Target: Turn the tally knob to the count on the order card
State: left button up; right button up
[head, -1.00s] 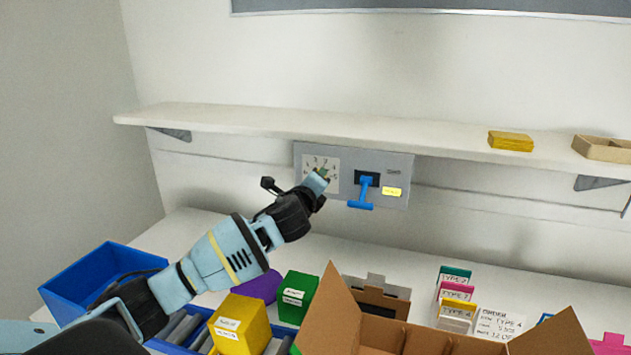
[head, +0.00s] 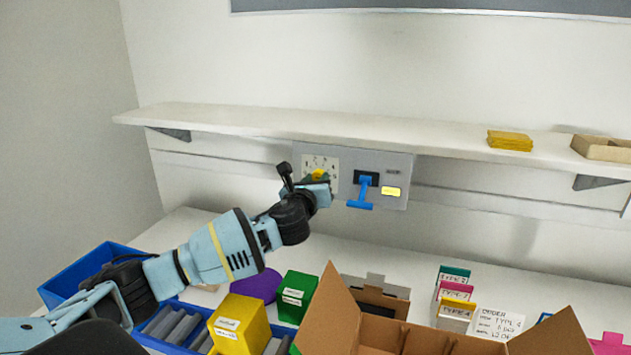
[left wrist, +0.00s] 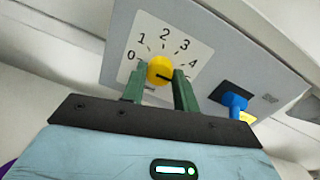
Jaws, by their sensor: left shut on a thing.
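The tally knob (head: 318,174) is yellow, on a white dial plate (head: 309,160) set in a grey wall panel. In the left wrist view the knob (left wrist: 159,69) sits between the green fingers, with a dark line pointing right and slightly down. The dial's numerals 0 to 4 are readable there; the lower right is hidden by a finger. My left gripper (left wrist: 159,87) is shut on the knob. The white order card (head: 498,324) stands at the lower right; its handwriting is small, a "TYPE 4" line seems legible, the rest unclear. My right gripper is not seen.
A blue T-handle (head: 365,193) and a yellow label (head: 391,191) are right of the dial. A shelf (head: 230,119) overhangs the panel. Below are a blue bin (head: 75,277), yellow box (head: 240,322), green box (head: 296,296) and open cardboard box (head: 343,318).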

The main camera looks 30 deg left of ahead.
pick_arm(q)
jog(key=shift+f, duration=0.15)
dwell(0.4)
jog(key=o, duration=1)
jog(key=shift+c, duration=0.2)
jog(key=v, duration=0.7)
jog(key=shift+s, duration=0.4)
jog(key=shift+d, duration=0.1)
